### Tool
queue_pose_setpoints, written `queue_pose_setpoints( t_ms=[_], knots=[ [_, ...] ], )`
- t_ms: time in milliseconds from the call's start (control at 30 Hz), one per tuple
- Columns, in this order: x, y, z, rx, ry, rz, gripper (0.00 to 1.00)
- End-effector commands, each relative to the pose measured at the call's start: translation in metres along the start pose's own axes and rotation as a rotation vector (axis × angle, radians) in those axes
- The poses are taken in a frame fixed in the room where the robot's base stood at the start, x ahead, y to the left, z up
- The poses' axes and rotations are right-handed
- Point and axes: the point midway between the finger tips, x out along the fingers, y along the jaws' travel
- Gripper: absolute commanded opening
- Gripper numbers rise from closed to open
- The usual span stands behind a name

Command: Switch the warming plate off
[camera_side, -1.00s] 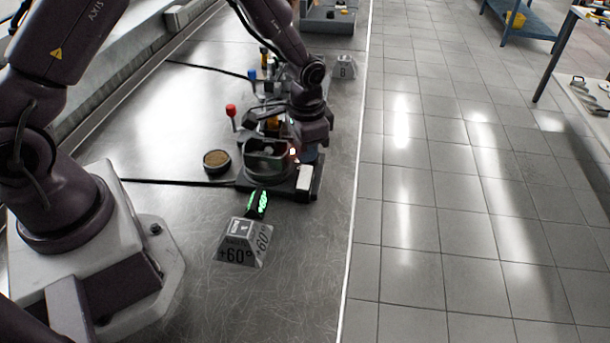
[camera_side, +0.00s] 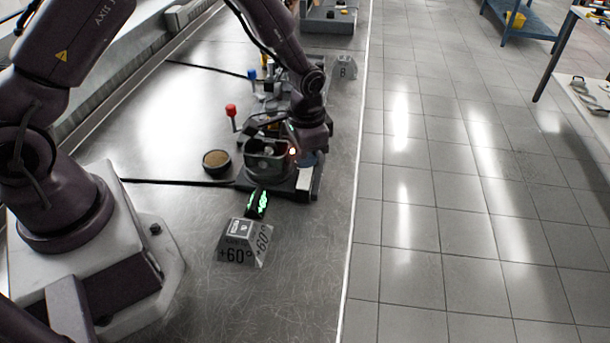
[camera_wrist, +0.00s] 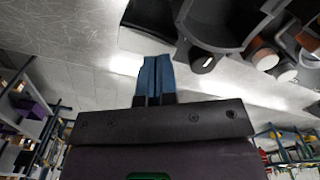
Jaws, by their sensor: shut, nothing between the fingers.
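The warming plate (camera_side: 283,189) is a dark, low base on the steel bench, with a grey round pot (camera_side: 266,168) on it. A small orange light glows beside the pot. A pale block (camera_side: 305,178) sits at the plate's right front; I cannot tell whether it is the switch. My gripper (camera_side: 312,160) is low at the plate's right side, just behind the pale block, its blue fingers partly hidden. In the wrist view my gripper's fingers (camera_wrist: 156,62) are together and empty, below a dark edge. Contact cannot be told.
A green-lit display (camera_side: 257,203) and a grey block marked +60° (camera_side: 242,243) stand in front of the plate. A round dish of brown material (camera_side: 216,161) is left. Red (camera_side: 231,111) and blue-topped (camera_side: 252,75) levers stand behind. The bench edge is close on the right.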

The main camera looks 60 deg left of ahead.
Motion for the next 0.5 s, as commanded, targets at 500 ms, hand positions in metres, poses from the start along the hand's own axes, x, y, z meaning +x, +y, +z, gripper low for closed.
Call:
queue_pose_setpoints(
  t_ms=[500],
  knots=[
    [0.0078, 0.0000, -0.0001, 0.000, 0.001, 0.000, 0.00]
  ],
)
